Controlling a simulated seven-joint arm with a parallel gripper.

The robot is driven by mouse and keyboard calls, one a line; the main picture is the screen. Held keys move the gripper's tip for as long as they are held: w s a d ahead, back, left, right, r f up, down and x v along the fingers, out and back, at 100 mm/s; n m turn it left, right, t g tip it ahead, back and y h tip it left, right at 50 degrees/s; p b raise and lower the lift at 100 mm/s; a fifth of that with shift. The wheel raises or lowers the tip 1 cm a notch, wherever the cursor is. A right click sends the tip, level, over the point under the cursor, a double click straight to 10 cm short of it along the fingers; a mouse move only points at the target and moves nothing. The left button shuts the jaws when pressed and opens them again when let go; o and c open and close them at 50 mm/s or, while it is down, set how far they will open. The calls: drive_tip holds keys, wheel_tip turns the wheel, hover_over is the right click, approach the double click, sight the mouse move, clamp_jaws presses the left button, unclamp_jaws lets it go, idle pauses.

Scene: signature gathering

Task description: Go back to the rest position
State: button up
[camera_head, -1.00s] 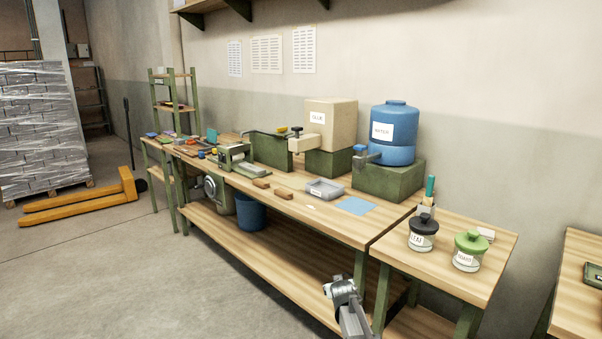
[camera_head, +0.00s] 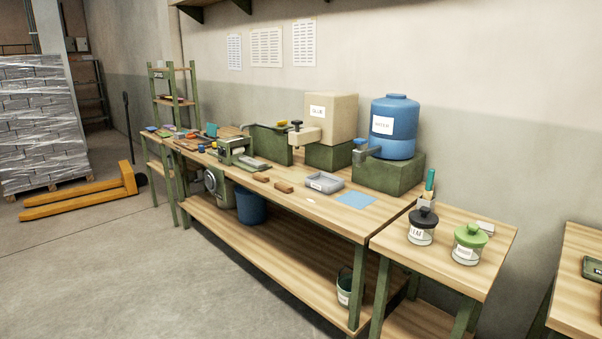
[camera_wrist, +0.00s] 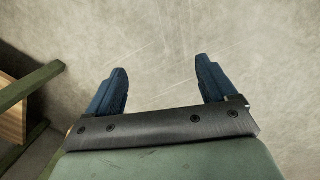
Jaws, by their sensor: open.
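My gripper (camera_wrist: 162,85) shows in the wrist view with its two blue fingers spread apart and nothing between them. It hangs over bare grey floor (camera_wrist: 165,40). A green frame part and a wooden edge of a bench (camera_wrist: 12,108) show at the left of that view, apart from the fingers. In the head view my arm and gripper are out of the picture.
The long workbench (camera_head: 325,213) carries a grey tray (camera_head: 323,182), a blue sheet (camera_head: 355,199), a blue water container (camera_head: 395,130) and a beige glue container (camera_head: 332,118). A side table (camera_head: 440,262) holds two lidded jars. The floor (camera_head: 120,270) in front is clear.

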drive_tip(key=s+f+g, duration=0.1)
drive_tip(key=s+g, duration=0.4)
drive_tip(key=s, duration=1.6)
drive_tip(key=shift+s+y, duration=0.25)
drive_tip(key=shift+y, duration=0.15)
